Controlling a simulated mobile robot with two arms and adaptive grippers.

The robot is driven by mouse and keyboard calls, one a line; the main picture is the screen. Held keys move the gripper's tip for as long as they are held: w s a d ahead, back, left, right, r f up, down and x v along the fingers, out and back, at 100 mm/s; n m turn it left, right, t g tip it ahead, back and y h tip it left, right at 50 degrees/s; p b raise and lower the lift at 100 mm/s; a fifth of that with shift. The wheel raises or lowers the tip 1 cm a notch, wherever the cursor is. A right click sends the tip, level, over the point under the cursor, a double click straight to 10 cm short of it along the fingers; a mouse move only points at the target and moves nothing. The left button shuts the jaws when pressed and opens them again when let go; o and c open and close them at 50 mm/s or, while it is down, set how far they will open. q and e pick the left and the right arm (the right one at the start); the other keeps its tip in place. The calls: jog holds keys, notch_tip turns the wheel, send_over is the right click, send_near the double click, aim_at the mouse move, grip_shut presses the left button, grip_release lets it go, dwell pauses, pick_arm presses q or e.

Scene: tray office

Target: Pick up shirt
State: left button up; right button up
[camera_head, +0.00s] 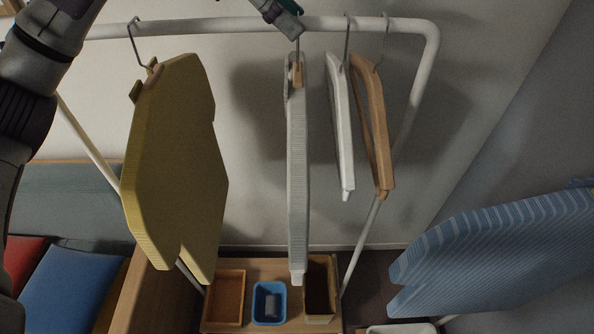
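A yellow shirt (172,165) hangs on the rack's left side from a wire-hooked hanger. A pale grey shirt (297,180) hangs edge-on near the middle, on a wooden hanger. A blue striped shirt (500,245) is at the right, partly cut off by the picture's edge; what holds it up is not clear. My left gripper (285,18) is at the top edge, at the rail just above the grey shirt's hook. Only its tip shows, so I cannot tell whether it grips the hook. My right gripper cannot be made out.
A white rail (230,26) crosses the top. A bare white hanger (341,125) and a bare wooden hanger (374,130) hang right of the grey shirt. Below are an orange tray (226,298), a blue bin (257,311) and a brown box (330,319). A sofa with cushions is at left.

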pick_arm(q)
grip_shut()
